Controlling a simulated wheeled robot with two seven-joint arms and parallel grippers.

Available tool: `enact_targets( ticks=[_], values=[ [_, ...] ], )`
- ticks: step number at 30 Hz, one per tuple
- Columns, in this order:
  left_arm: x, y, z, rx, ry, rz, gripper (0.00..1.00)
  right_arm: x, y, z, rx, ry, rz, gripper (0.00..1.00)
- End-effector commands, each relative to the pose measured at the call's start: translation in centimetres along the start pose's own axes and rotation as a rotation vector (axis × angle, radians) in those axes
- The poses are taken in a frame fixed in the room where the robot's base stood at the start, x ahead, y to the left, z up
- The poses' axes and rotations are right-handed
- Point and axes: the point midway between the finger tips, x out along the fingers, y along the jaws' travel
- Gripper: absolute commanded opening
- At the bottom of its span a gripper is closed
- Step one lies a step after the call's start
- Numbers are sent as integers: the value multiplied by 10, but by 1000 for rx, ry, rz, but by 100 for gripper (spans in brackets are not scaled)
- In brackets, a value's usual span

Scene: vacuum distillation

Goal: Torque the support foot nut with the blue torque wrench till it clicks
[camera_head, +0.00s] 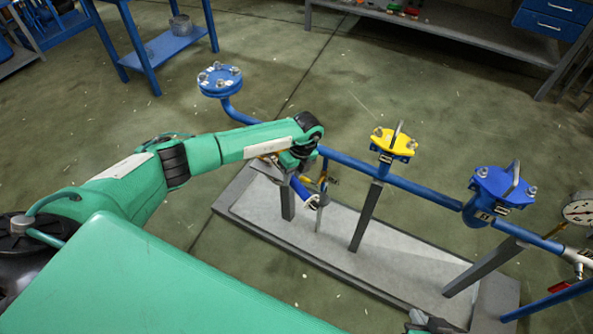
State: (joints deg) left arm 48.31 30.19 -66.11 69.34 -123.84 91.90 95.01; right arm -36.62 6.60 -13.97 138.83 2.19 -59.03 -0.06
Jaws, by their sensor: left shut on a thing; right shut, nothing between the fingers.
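My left gripper (290,172) hangs over the left end of the grey base plate, shut on the blue torque wrench (301,189). The wrench's blue handle slants down to the right from the fingers. Its metal end (316,201) is beside a thin upright post near the left support leg (288,203). I cannot tell whether it touches anything. The support foot nut is too small or hidden to make out. My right gripper (432,324) shows only in part at the bottom edge, shut and empty, right of my green body.
The grey base plate (400,272) carries support legs under a blue pipe (430,190). The pipe has a yellow-topped valve (394,142), a blue flanged fitting (500,186) and a round gauge (578,209). A blue flange (220,80) stands at the left.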

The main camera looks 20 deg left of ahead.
Motion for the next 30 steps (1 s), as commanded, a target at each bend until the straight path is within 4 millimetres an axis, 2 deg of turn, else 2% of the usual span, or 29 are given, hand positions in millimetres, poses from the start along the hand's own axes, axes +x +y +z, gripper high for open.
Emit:
enact_targets(
  ticks=[9,13,30],
  values=[
    [-2,0,0,8,-2,-3,0,0,0,0,0,0,0,0],
    [-2,7,1,36,-10,-3,0,-5,-1,-4,0,0,0,0],
    [-3,-5,1,-19,3,-2,0,-1,0,-1,0,0,0,0]
  ],
)
